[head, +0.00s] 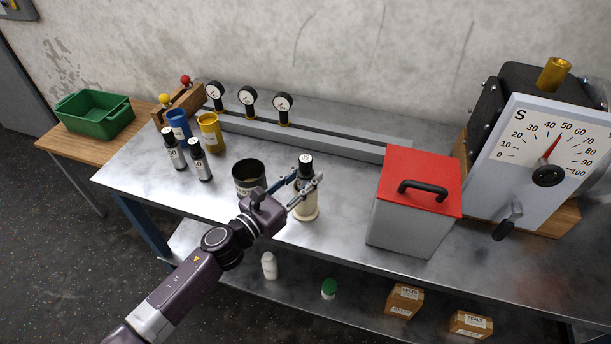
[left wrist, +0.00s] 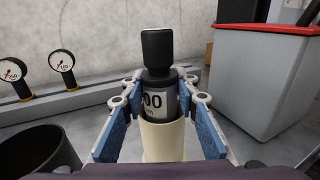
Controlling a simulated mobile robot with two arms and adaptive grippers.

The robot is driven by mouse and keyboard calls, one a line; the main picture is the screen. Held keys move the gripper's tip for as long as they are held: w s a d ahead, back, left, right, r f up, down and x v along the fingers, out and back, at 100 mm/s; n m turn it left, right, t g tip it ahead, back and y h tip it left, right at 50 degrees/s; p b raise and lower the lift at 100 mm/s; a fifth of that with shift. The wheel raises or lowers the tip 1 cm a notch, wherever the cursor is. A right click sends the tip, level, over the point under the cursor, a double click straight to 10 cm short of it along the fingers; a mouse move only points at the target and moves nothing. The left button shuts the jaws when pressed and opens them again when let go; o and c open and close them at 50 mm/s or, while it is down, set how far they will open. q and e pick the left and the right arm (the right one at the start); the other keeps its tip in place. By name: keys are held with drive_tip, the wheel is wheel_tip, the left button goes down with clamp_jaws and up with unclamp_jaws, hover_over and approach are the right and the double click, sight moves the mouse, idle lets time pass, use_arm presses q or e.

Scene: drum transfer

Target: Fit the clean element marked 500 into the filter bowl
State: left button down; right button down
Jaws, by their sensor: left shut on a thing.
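A black element (left wrist: 160,82) with a narrower black top and a white label stands upright in a cream cup (left wrist: 163,141). Its label shows "00"; any digit before that is hidden. In the head view, the element (head: 306,168) and the cream cup (head: 306,210) are near the middle of the steel bench. My left gripper (head: 305,185) is shut on the element, with blue-padded fingers on both sides of it. The element's lower end is hidden inside the cup. Two similar black elements with white labels (head: 174,149) (head: 200,160) stand at the left. My right gripper is not in view.
A dark open cup (head: 241,188) stands just left of the cream cup. Blue (head: 179,125) and yellow (head: 210,133) cups are at the back left. A grey box with a red lid (head: 405,215) is to the right. Gauges line the back rail (head: 330,138).

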use_arm(q)
drive_tip(key=c, duration=1.5)
unclamp_jaws()
drive_tip(key=shift+r+p, duration=0.2)
drive_tip(key=shift+p, duration=0.1)
drive_tip(key=shift+r+p, duration=0.4)
drive_tip(key=shift+p, duration=0.05)
drive_tip(key=b+v, duration=0.3)
drive_tip(key=v, duration=0.9)
